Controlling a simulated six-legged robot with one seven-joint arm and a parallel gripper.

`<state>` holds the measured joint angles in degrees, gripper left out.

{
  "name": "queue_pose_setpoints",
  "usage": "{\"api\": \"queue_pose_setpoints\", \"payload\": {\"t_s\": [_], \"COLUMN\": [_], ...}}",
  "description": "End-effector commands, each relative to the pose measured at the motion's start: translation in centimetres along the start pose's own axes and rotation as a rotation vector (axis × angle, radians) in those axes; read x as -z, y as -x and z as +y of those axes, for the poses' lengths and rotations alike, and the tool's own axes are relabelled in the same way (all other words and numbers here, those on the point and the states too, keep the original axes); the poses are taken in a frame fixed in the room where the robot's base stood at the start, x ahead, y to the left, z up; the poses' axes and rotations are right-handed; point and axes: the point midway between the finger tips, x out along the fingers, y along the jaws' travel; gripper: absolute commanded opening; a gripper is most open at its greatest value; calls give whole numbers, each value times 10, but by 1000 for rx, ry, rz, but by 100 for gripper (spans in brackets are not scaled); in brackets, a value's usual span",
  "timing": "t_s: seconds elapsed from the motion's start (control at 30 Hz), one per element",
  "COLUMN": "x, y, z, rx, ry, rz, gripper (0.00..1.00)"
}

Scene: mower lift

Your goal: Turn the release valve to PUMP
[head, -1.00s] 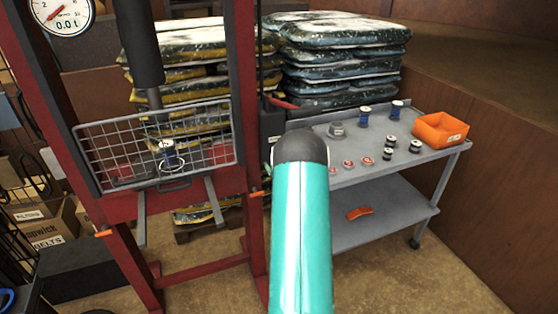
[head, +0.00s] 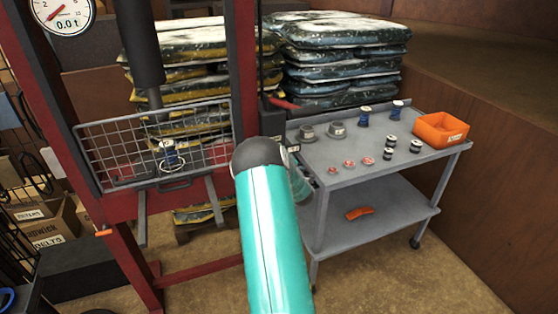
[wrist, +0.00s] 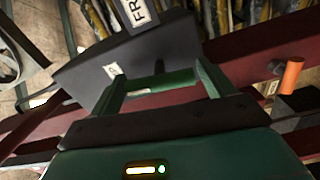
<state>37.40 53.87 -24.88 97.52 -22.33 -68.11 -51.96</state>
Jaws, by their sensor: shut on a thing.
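In the wrist view my gripper (wrist: 163,85) has its two fingers apart, shut on a dark green bar (wrist: 160,82) that spans between them. It appears to be the release valve's handle, beside a dark grey pump box (wrist: 175,50) with a white label starting "FR" (wrist: 139,14) and a smaller white label (wrist: 112,70). The valve's pointing direction and the word PUMP cannot be read. In the head view the dark pump box (head: 272,122) shows beside the right red post, and my teal arm hides the valve and fingers.
The red press frame (head: 244,70) has a wire guard (head: 205,152) and a gauge (head: 62,15) reading 0.0 t. A grey cart (head: 350,178) stands to the right with several small parts and an orange bin (head: 440,128). Stacked bags (head: 335,60) stand behind.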

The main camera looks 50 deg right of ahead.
Motion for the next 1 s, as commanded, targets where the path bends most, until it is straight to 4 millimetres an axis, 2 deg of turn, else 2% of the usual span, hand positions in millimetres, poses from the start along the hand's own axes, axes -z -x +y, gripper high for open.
{"api": "queue_pose_setpoints", "payload": {"t_s": [0.33,0.83,0.87,0.93,1.0], "x": [0,-1,-1,-1,-1], "y": [0,0,0,0,0], "z": [0,0,0,0,0], "rx": [0,0,0,0,0], "ry": [139,158,158,158,157], "rz": [0,-1,-1,-1,-1], "gripper": [59,59,85,99,100]}}
